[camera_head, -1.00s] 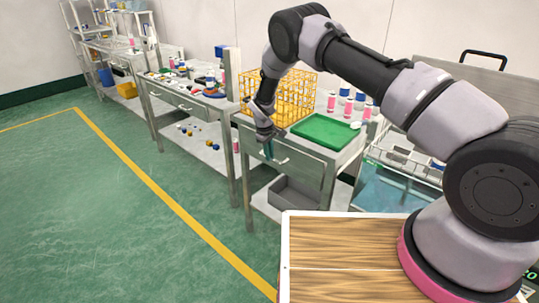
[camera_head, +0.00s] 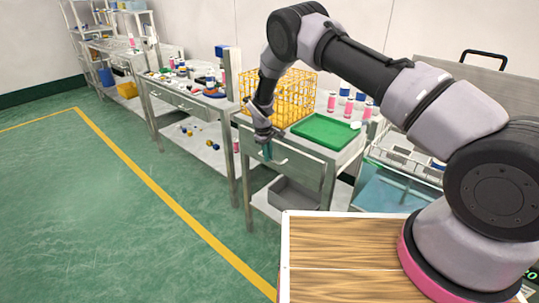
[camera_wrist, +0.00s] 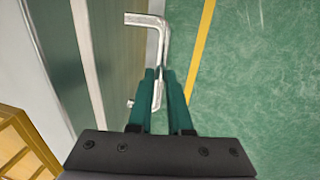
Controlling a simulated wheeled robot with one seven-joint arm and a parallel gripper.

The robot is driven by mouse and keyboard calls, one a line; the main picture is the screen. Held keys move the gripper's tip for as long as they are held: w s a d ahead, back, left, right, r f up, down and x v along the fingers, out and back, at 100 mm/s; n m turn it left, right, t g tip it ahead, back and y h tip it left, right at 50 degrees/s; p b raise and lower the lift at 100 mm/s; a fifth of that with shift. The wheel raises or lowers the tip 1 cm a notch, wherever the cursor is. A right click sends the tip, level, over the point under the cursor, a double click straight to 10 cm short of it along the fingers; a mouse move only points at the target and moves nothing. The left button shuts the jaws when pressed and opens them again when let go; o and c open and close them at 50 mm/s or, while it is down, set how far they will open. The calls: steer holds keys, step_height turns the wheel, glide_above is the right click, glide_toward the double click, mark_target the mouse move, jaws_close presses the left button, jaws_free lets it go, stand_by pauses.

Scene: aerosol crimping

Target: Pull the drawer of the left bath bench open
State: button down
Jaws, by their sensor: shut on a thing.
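The bench by my gripper is a grey metal bench with a drawer (camera_head: 300,173) under its top, a green tray (camera_head: 326,131) and a yellow wire basket (camera_head: 292,92) on it. The drawer front looks about flush with the bench frame. My gripper (camera_head: 267,152) is at the drawer front, fingers pointing down. In the wrist view, its green fingers (camera_wrist: 159,95) are shut on the bent metal handle (camera_wrist: 161,45). Part of the handle is hidden between the fingers. Another bench (camera_head: 180,98) with a drawer and small items on top stands further left.
A grey open bin (camera_head: 292,199) sits on the shelf below the drawer. Pink and blue bottles (camera_head: 345,103) stand at the back of the bench. A wooden top (camera_head: 340,255) is in front. The green floor left of the benches is clear, with a yellow line.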

steer(key=s+a, duration=1.7)
steer(key=s, duration=0.5)
steer(key=shift+a, duration=0.1)
steer(key=c, duration=0.8)
jaws_free()
steer(key=shift+c, duration=0.2)
step_height(320, 180, up, 11)
steer(key=s+a, duration=0.1)
steer(key=shift+s+f, duration=0.2)
steer(key=shift+s, duration=0.1)
steer(key=shift+a, duration=0.1)
